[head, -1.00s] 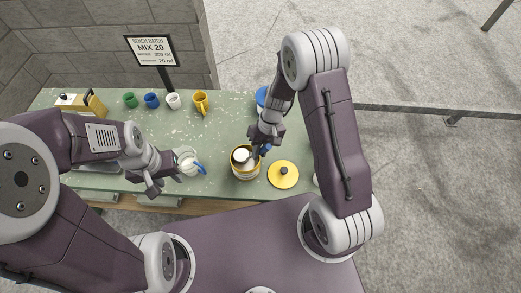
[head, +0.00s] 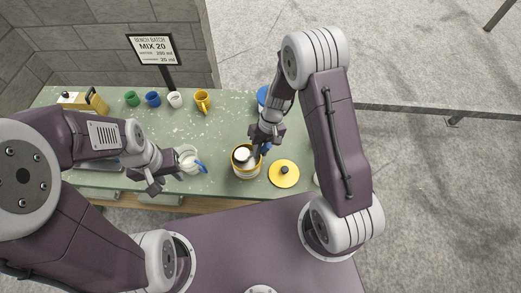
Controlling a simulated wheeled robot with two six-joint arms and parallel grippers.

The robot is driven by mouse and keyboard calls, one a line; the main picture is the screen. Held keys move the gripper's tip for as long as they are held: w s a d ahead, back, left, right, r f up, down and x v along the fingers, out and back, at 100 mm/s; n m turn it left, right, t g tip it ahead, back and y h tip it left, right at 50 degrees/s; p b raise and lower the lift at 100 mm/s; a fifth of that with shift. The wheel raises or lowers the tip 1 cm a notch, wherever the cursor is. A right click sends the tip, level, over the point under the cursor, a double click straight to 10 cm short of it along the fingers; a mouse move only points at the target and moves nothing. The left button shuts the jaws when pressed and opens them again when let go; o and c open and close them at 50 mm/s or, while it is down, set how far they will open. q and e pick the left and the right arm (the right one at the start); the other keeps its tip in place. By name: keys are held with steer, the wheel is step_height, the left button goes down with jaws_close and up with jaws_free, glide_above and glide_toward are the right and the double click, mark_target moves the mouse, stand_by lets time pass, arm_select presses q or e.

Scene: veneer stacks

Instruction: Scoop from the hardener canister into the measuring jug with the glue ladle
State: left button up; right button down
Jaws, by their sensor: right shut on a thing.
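The yellow-rimmed hardener canister (head: 236,169) stands open near the bench's front edge. My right gripper (head: 263,146) is above its right side, shut on the blue-handled glue ladle (head: 265,149). The ladle reaches down into the canister mouth; its bowl is hard to make out there. The clear measuring jug (head: 187,155) with a blue handle stands left of the canister. My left gripper (head: 163,175) is just left of the jug, its fingers spread apart. Whether a finger touches the jug is unclear.
A yellow lid (head: 284,174) with a black knob lies right of the canister. Green (head: 132,98), blue (head: 153,99), white (head: 175,99) and yellow (head: 202,101) cups line the back. A sign (head: 153,48) reads MIX 20. A blue round object (head: 262,97) is partly hidden by my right arm.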

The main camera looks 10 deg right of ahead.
stand_by(0.3)
steer(key=shift+s+d+f+t+y+b, duration=0.3)
steer(key=shift+s+d+f+b, duration=0.1)
steer(key=shift+b, duration=1.75)
steer(key=shift+r, duration=0.2)
step_height(320, 180, up, 10)
steer(key=p, duration=0.8)
stand_by(1.3)
